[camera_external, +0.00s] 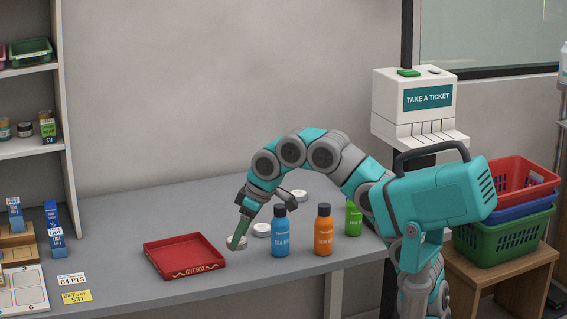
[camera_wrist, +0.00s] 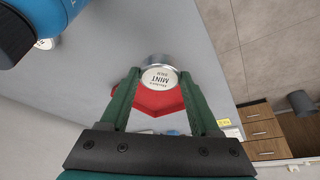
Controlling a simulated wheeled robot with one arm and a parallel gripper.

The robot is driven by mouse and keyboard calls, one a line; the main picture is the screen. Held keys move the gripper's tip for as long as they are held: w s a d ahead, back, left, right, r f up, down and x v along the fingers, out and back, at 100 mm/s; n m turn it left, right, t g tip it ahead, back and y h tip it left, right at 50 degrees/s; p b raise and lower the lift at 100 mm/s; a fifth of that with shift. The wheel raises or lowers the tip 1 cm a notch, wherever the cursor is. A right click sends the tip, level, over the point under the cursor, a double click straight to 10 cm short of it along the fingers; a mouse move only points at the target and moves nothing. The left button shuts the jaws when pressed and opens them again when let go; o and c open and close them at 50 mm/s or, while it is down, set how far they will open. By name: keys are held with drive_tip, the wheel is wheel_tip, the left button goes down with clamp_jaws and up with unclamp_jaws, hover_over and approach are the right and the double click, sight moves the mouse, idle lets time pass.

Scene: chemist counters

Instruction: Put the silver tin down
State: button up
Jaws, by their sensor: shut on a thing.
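My gripper (camera_external: 238,238) is shut on the silver tin (camera_wrist: 160,77), a small round tin with a white lid label reading MINT. In the external view the tin (camera_external: 238,244) shows between the green fingers, just right of the red gift box tray (camera_external: 172,268). It is low over the grey counter; I cannot tell whether it touches the surface. In the wrist view the red tray (camera_wrist: 142,107) lies beyond the fingers, partly hidden by the tin and the jaws. The tray looks empty in the external view.
A blue bottle (camera_external: 280,238), an orange bottle (camera_external: 323,236) and a green bottle (camera_external: 353,222) stand to the right. Two similar round tins lie nearby, one (camera_external: 262,230) beside the blue bottle and one (camera_external: 299,195) farther back. The counter (camera_external: 150,212) behind the tray is clear.

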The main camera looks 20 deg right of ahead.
drive_tip(key=shift+s+a+f+n, duration=0.25)
drive_tip(key=shift+s+a+n, duration=0.05)
drive_tip(key=shift+s+a, duration=0.5)
drive_tip(key=p, duration=0.3)
hover_over(177, 257)
drive_tip(key=d, duration=0.1)
drive_tip(key=shift+s+d+f, duration=0.15)
drive_tip(key=shift+s+f, duration=0.2)
drive_tip(key=shift+f, duration=0.35)
drive_tip(key=shift+f, duration=0.15)
drive_tip(key=shift+f, duration=1.65)
drive_tip(key=shift+f+b, duration=0.15)
drive_tip(key=shift+b, duration=0.15)
drive_tip(key=o, duration=1.3)
drive_tip(key=shift+o, duration=0.2)
